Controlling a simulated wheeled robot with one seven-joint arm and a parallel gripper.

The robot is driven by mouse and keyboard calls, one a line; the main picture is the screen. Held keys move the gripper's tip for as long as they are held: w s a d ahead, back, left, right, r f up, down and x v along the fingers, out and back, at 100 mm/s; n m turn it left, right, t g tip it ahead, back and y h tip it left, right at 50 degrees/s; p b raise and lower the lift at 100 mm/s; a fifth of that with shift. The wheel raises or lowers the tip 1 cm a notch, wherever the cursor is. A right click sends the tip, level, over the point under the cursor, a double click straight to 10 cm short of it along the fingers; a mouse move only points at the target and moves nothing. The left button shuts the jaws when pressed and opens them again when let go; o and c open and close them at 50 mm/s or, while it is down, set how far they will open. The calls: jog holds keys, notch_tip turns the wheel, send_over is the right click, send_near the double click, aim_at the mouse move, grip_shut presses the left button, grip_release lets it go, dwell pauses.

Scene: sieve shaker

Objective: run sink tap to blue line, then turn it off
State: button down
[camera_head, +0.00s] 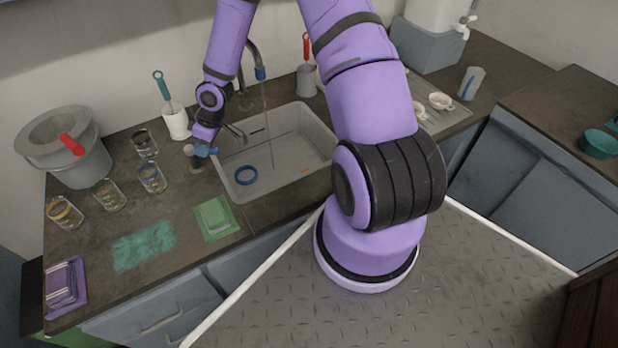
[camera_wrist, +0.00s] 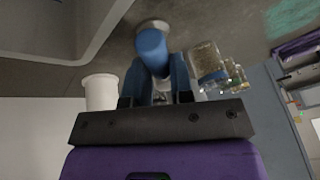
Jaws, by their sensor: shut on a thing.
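The sink (camera_head: 318,150) is a light basin set in the dark counter. A curved grey tap spout (camera_head: 253,52) with a blue tip (camera_head: 260,73) hangs over it. A thin pale stream (camera_head: 268,120) drops from the tip into the basin. A blue ring (camera_head: 246,175) shows at the basin's left; whether it is the blue line I cannot tell. My gripper (camera_head: 203,146) is left of the sink, shut on a blue handle over a grey base. The wrist view shows this blue handle (camera_wrist: 152,48) between my fingers (camera_wrist: 156,92). The water level is unclear.
Several glass jars (camera_head: 152,178) and a grey bucket (camera_head: 75,160) stand left of my gripper. A jug with a blue mark (camera_head: 471,83) stands right.

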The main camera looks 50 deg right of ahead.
jog(key=shift+w+d+n+g+y, duration=0.15)
jog(key=shift+w+d+n+g, duration=0.15)
jog(key=shift+n, duration=0.55)
jog(key=shift+w+d+n+g+y, duration=0.1)
jog(key=shift+w+n+g, duration=0.2)
jog(key=shift+n, duration=0.5)
jog(key=shift+w+d+n+g+y, duration=0.2)
jog(key=shift+n+g, duration=0.2)
jog(key=shift+n, duration=0.45)
dwell(5.5)
